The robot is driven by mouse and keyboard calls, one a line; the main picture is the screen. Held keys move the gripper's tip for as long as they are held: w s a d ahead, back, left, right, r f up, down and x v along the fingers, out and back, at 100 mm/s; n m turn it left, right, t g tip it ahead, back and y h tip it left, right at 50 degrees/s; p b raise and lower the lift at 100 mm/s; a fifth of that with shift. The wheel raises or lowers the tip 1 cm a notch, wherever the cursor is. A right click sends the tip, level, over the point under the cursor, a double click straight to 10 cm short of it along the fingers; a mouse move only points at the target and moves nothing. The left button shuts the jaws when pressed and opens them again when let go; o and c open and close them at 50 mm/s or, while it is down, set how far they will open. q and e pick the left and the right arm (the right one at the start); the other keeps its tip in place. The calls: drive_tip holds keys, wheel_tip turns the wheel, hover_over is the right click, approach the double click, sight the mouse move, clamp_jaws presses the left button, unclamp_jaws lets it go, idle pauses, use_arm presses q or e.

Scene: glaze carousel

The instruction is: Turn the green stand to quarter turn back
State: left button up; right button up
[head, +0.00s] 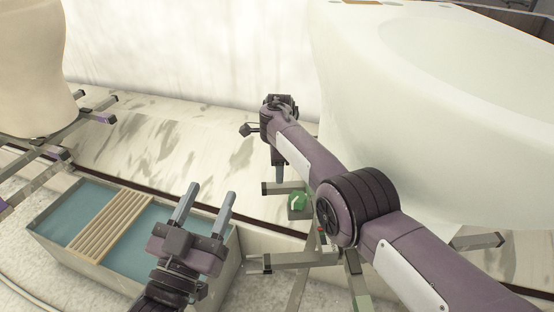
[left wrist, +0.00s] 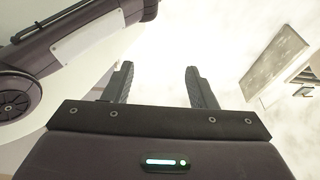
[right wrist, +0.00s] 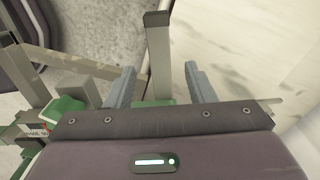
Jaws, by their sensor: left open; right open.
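The green stand has a green block (head: 298,202) and grey metal bars (head: 287,260) reaching out beneath a big white vessel (head: 450,130). Much of it is hidden by my right arm and the vessel. My right gripper (right wrist: 159,68) is open and points down at the stand. In the right wrist view, one grey bar (right wrist: 158,50) lies between its fingers, with gaps on both sides. Green parts (right wrist: 65,108) show to the left. My left gripper (head: 209,188) is open and empty, over the edge of a basin, away from the green stand.
The basin (head: 235,262) holds blue-green liquid and a slatted wooden rack (head: 108,222). A beige vessel (head: 35,70) stands on another barred stand (head: 97,117) at the far left. Pale smudged floor lies between the two stands, with a white curtain-like wall behind.

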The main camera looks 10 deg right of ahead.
drive_tip(key=shift+d+r+p, duration=0.15)
drive_tip(key=shift+r+p, duration=0.35)
drive_tip(key=shift+p, duration=0.05)
drive_tip(key=shift+r+p, duration=0.35)
drive_tip(key=shift+p, duration=0.15)
use_arm(q)
drive_tip(key=s+f+g+y, duration=0.3)
drive_tip(key=f+g, duration=0.6)
drive_tip(key=f, duration=0.9)
drive_tip(key=shift+s+a, duration=0.45)
drive_tip(key=shift+s, duration=0.25)
